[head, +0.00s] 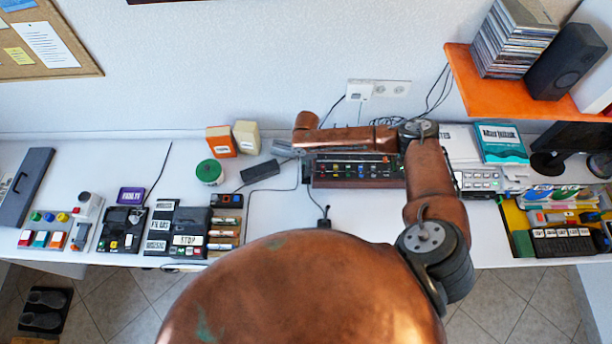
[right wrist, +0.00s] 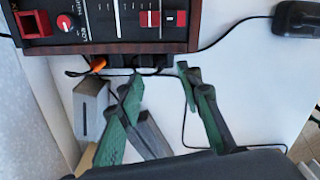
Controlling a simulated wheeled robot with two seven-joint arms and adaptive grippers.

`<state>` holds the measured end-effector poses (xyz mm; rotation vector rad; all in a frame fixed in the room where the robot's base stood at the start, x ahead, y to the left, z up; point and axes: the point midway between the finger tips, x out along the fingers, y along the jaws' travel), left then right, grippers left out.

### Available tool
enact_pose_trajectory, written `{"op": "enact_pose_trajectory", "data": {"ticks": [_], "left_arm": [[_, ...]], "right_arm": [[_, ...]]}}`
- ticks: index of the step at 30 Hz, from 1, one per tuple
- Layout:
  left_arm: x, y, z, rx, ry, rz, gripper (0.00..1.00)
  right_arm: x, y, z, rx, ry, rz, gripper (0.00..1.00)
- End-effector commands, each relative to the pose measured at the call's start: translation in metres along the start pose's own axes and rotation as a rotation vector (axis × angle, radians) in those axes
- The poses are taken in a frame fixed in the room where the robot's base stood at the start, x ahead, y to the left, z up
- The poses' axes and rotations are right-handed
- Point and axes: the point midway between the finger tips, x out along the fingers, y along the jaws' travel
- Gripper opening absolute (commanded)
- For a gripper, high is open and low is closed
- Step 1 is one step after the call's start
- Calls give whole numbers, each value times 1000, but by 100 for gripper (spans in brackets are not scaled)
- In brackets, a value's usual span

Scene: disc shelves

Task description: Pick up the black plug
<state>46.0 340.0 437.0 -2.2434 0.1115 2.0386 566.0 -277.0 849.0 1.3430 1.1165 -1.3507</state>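The black plug (head: 324,223) lies on the white desk near its front edge, partly hidden by my own body, with a thin cord running back from it. My left gripper is not in view.
The fader console (head: 355,172) stands at the desk's back, beside my right gripper. A black adapter (head: 260,171) lies left of it. A grey box (right wrist: 90,108) is close to one finger. An orange shelf (head: 510,95) hangs at right. Desk around the plug is clear.

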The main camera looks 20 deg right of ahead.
Motion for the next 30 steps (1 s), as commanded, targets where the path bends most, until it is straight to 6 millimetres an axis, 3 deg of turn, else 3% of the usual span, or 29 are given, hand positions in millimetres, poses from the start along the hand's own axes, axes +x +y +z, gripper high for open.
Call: {"op": "enact_pose_trajectory", "data": {"ticks": [14,22,30], "left_arm": [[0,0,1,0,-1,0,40],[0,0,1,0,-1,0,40],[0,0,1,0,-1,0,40]], "right_arm": [[58,1,-1,0,2,3,33],[61,1,-1,0,2,4,33],[60,1,-1,0,2,4,15]]}}
